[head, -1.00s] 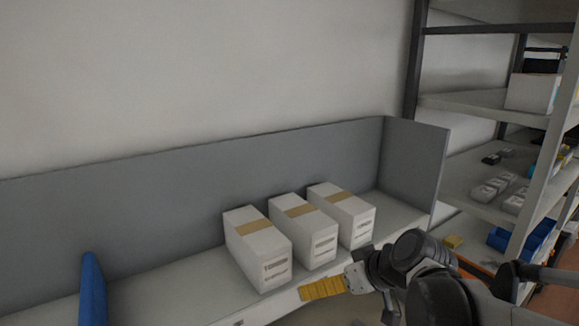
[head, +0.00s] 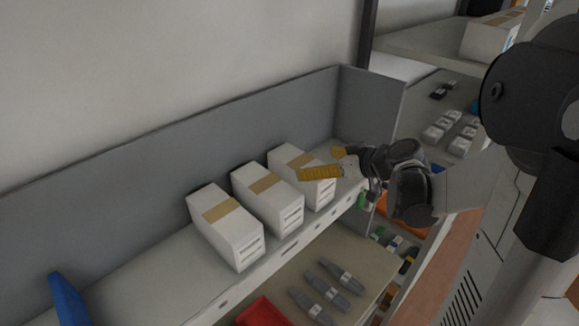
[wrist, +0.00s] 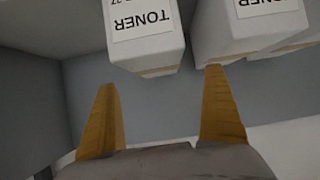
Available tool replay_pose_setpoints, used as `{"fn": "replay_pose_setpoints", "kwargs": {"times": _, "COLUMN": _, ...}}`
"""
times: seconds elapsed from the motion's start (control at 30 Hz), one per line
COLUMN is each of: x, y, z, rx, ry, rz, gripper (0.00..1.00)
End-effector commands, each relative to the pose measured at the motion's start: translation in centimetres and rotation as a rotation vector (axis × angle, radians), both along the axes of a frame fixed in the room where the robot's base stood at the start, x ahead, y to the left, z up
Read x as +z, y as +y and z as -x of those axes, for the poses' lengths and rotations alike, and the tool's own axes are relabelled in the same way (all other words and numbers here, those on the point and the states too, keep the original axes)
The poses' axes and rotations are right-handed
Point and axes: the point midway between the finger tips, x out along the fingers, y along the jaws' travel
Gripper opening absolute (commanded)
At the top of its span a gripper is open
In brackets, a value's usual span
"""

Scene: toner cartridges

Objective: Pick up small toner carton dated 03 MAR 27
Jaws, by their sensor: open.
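Three white toner cartons with tan tape stand in a row on the shelf: left carton (head: 225,227), middle carton (head: 268,188), right carton (head: 283,154). Their dates are unreadable in the head view. My gripper (head: 316,163) is open and empty, its yellow fingers at the right carton and partly covering it. In the wrist view, upside down, one carton (wrist: 146,52) lies beyond the gap between the open fingers (wrist: 160,80). Its label reads TONER, with a cut-off date ending in 27. A second carton (wrist: 250,35) is beyond the right finger.
A grey panel (head: 180,145) runs behind the cartons, with an end panel (head: 370,110) at the right. A blue divider (head: 68,300) stands at the left. A lower shelf holds dark cartridges (head: 327,290) and a red bin (head: 262,312). Shelf left of the cartons is free.

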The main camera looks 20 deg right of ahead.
Motion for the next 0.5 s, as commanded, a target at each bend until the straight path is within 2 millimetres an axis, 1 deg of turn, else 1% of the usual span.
{"fn": "replay_pose_setpoints", "kwargs": {"times": 0.03, "x": -0.3, "y": 0.4, "z": -0.8, "rx": 0.003, "ry": 0.001, "rz": 0.0, "gripper": 1.0}}
{"fn": "replay_pose_setpoints", "kwargs": {"times": 0.1, "x": -0.8, "y": 0.6, "z": -1.5, "rx": 0.002, "ry": 0.001, "rz": 0.0, "gripper": 1.0}}
{"fn": "replay_pose_setpoints", "kwargs": {"times": 0.3, "x": -1.5, "y": 1.0, "z": -2.7, "rx": 0.0, "ry": 0.002, "rz": 0.0, "gripper": 1.0}}
{"fn": "replay_pose_setpoints", "kwargs": {"times": 0.5, "x": -2.6, "y": 1.5, "z": -5.0, "rx": 0.002, "ry": 0.001, "rz": -0.001, "gripper": 1.0}}
